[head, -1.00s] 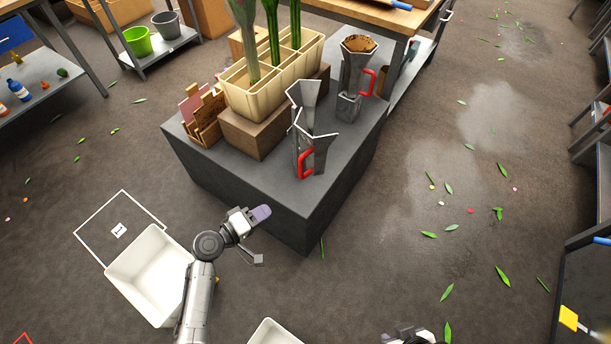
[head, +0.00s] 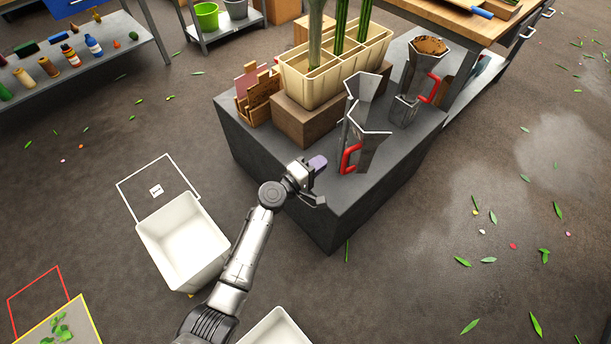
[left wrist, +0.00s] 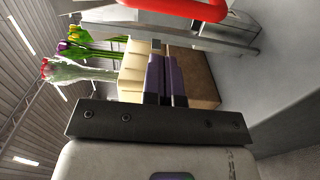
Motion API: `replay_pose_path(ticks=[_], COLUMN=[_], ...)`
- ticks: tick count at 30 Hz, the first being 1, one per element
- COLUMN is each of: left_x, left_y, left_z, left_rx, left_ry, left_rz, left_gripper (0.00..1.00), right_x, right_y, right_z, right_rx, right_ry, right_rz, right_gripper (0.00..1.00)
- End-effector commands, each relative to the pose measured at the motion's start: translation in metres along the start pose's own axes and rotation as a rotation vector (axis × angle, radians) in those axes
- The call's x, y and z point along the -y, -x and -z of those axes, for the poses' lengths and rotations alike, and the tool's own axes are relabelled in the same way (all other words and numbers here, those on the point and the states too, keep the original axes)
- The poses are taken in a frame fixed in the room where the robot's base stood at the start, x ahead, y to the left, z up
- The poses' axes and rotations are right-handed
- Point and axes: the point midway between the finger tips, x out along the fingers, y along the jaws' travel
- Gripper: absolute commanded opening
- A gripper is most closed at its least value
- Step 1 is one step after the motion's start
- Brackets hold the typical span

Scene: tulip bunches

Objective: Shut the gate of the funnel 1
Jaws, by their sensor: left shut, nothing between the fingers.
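A grey metal funnel (head: 368,145) with a flared open top and a red handle (head: 350,158) stands near the front edge of the dark table block. A second metal funnel (head: 408,95), filled with brown material, stands behind it with its own red handle (head: 430,88). I cannot read which is funnel 1. My left gripper (head: 318,163) is shut and empty, just left of the near funnel's red handle and apart from it. In the left wrist view, the shut purple fingers (left wrist: 166,80) lie below a red handle (left wrist: 190,8). My right gripper is out of view.
A cream divided box (head: 310,85) with thick green stems stands on a brown block (head: 300,122) behind the near funnel. A wooden holder (head: 258,98) is at its left. White bins (head: 190,250) stand on the floor. The floor at right is open, with scattered leaves.

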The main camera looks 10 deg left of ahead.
Motion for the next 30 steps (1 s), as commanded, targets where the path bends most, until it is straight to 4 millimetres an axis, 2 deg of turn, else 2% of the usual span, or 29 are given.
replay_pose_path(ticks=[6,12,25,30], left_x=[0.001,0.000,0.000,-0.001], left_y=[-0.019,-0.026,-0.026,-0.021], left_z=[-0.020,-0.027,-0.028,-0.023], left_rx=[0.001,0.000,-0.001,-0.017], left_ry=[0.001,0.000,0.000,0.000], left_rz=[-0.001,0.000,0.000,0.001], left_gripper=[0.00,0.00,0.00,0.00], right_x=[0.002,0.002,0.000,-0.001], right_y=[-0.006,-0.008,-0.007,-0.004], right_z=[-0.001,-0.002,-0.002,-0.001], right_rx=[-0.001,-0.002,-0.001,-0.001], right_ry=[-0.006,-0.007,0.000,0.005], right_rz=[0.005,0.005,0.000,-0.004], right_gripper=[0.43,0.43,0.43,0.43])
